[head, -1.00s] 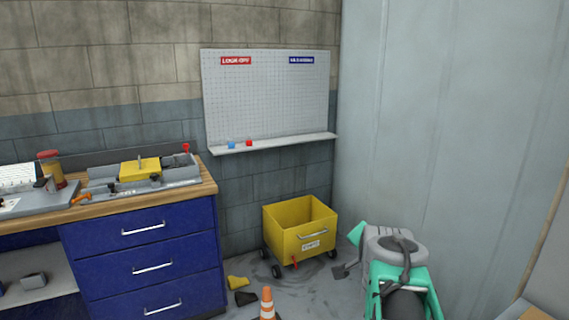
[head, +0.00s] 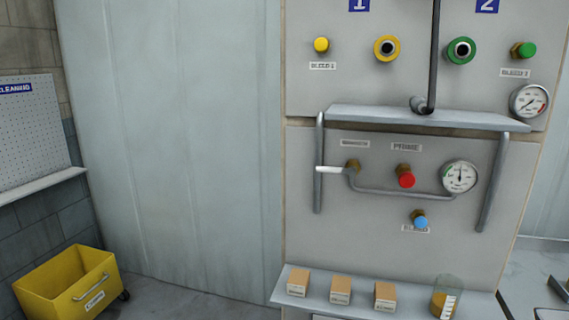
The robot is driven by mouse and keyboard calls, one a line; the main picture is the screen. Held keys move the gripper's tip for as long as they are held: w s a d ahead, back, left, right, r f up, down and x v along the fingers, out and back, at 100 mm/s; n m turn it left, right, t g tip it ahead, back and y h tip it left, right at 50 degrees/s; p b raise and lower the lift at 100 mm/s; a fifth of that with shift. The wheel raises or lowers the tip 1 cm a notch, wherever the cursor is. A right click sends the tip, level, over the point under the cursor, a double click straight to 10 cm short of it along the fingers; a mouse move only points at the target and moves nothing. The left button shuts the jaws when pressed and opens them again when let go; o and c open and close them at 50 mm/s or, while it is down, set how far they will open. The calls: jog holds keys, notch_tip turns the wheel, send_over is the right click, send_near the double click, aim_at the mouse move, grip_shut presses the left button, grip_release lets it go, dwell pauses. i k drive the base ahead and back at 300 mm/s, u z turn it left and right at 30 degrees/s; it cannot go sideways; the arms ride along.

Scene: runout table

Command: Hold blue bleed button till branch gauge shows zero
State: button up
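The blue bleed button (head: 420,222) sticks out low on the grey panel in the head view, with a small label partly behind it. A round white gauge (head: 460,177) is above and to the right of it, its needle pointing roughly straight up. I cannot tell for sure that this is the branch gauge. A second gauge (head: 529,101) sits higher at the panel's right edge, its needle slanted. Its reading is too small to make out. My gripper is not in view.
A red button (head: 406,178), a lever handle (head: 333,170) and a bent pipe are near the blue button. A metal shelf with side bars (head: 430,119) juts out above. A ledge (head: 410,306) below carries small boxes and a beaker. A yellow cart (head: 66,287) stands at lower left.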

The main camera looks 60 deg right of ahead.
aim_at(420, 222)
jog(key=z, duration=3.45)
